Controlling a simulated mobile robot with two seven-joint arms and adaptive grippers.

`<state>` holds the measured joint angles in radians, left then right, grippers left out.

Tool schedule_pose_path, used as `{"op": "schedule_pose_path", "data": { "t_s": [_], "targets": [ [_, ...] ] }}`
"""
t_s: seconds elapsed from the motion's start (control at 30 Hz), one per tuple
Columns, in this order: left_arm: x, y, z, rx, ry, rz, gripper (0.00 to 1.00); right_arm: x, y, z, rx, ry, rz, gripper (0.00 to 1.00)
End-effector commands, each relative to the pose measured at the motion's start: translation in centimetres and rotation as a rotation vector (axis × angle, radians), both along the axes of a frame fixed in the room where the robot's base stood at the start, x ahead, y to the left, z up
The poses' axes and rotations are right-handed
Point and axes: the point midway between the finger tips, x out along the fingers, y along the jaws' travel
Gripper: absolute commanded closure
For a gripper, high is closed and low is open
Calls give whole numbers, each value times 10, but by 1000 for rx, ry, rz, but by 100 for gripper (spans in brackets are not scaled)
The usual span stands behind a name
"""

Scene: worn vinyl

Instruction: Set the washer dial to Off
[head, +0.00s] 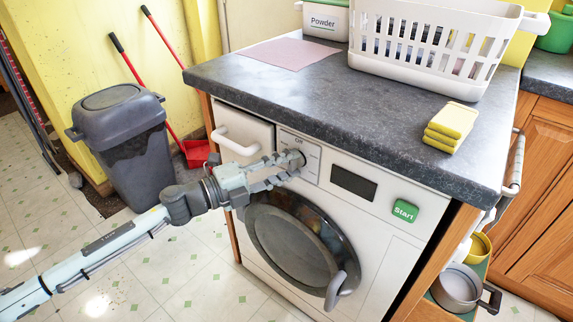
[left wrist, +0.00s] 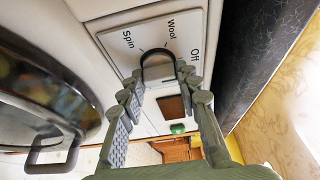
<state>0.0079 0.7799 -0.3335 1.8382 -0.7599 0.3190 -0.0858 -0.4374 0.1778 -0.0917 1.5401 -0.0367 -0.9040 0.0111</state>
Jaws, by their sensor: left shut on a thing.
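The white washer (head: 300,215) stands under the dark counter. Its dial plate (head: 314,162) is at the upper left of its front. In the left wrist view the plate (left wrist: 187,21) shows the words Spin, Wool and Off. The dark round dial (left wrist: 157,60) sits below these words, partly covered by my fingers. My left gripper (head: 291,165) reaches in from the left with its fingertips at the dial. In the left wrist view, the gripper (left wrist: 157,78) has a finger on each side of it, shut on it. I cannot tell where the dial points. My right gripper is not in view.
The round door (head: 290,240) with its handle is below the dial. A drawer handle (head: 236,143) is close left of my gripper. A display (head: 354,183) and green Start button (head: 405,211) are to the right. A basket (head: 430,50) and yellow sponges (head: 450,125) are on the counter.

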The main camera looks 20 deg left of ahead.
Motion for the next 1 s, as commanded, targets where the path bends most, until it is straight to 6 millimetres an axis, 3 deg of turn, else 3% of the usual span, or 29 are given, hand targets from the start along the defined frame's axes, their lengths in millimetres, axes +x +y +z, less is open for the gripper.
{"op": "schedule_pose_path", "data": {
  "t_s": [0.23,0.27,0.4,0.77,1.0],
  "targets": [
    [0,0,0,-1,-1,0,96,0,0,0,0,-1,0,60],
    [0,0,0,-1,-1,0,65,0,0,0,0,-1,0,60],
    [0,0,0,-1,0,0,48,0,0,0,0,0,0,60],
    [-3,2,-1,-1,1,0,47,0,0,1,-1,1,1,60],
    [-29,26,-2,0,5,1,47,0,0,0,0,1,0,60]
  ]
}}
